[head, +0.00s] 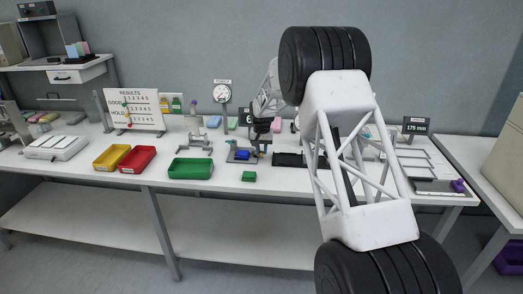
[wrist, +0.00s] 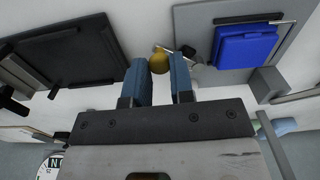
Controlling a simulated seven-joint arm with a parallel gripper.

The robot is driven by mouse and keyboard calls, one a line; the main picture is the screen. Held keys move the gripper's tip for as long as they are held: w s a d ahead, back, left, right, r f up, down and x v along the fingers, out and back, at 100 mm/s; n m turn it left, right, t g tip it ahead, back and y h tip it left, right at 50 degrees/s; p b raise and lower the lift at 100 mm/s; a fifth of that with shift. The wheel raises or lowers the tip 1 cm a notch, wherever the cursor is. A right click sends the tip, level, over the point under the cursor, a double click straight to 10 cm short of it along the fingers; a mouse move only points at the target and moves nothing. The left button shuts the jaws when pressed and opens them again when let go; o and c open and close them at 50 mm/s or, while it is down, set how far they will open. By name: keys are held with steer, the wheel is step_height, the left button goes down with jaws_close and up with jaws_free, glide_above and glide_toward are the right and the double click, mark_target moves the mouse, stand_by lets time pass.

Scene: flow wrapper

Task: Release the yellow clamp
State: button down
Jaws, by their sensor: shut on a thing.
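The yellow clamp (wrist: 159,62) shows in the wrist view as a rounded yellow knob between my blue fingertips. My gripper (wrist: 160,68) is shut on it. A thin metal rod and a small black part lie just right of the knob, at the edge of a grey fixture plate (wrist: 196,30). A blue block (wrist: 246,45) sits on that plate. In the head view the blue block (head: 242,155) shows on the bench, with my gripper (head: 263,142) just to its right. The clamp is too small there to make out clearly.
A dark tray (wrist: 75,55) lies left of the gripper in the wrist view. In the head view, a green bin (head: 191,169), a red bin (head: 137,160) and a yellow bin (head: 111,158) stand left. A green block (head: 249,176) lies near the bench's front edge. A dial gauge (head: 222,93) stands behind.

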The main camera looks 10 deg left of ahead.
steer(key=c, duration=1)
jaws_free()
steer(key=shift+r, duration=0.1)
steer(key=shift+r, duration=3.8)
steer(key=shift+d, duration=0.1)
